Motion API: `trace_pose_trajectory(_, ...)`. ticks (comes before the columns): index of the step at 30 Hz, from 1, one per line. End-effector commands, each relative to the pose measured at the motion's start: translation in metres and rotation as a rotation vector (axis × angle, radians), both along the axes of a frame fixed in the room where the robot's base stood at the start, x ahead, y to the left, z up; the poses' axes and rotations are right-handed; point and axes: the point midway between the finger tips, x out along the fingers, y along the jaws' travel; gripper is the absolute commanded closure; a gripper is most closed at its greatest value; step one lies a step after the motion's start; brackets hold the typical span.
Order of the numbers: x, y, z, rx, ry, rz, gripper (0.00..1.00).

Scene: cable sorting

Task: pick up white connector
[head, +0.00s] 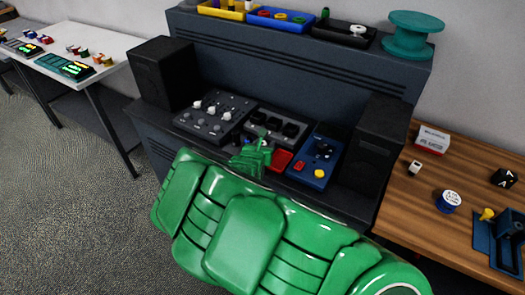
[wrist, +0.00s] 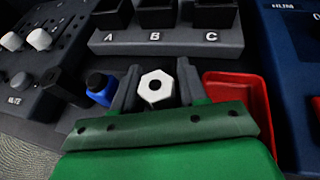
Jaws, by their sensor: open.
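A white six-sided piece with a dark round hole, which I take as the white connector (wrist: 154,92), sits on the dark desk surface in the wrist view. My gripper (wrist: 157,78) is open, with one dark finger on each side of this piece. Whether either finger touches it I cannot tell. In the head view my green gripper (head: 259,143) is low over the console desk, and my arm hides the desk's front. I cannot make out the white piece there.
A blue connector with a black top (wrist: 99,86) lies just left of the left finger. A red tray (wrist: 240,90) is close on the right. A grey block marked A, B, C (wrist: 180,40) stands behind. A panel with white knobs (wrist: 38,39) is at left, a blue panel (head: 314,163) at right.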

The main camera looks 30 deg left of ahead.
Motion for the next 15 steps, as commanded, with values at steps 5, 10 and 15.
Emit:
trace_pose_trajectory(5,-0.0002,0.0002,0.0002,0.000,0.000,0.000,0.73)
trace_pose_trajectory(10,-0.0002,0.0003,0.0003,0.000,0.000,0.000,0.97)
trace_pose_trajectory(15,-0.0002,0.0002,0.0004,0.000,-0.001,0.000,0.97)
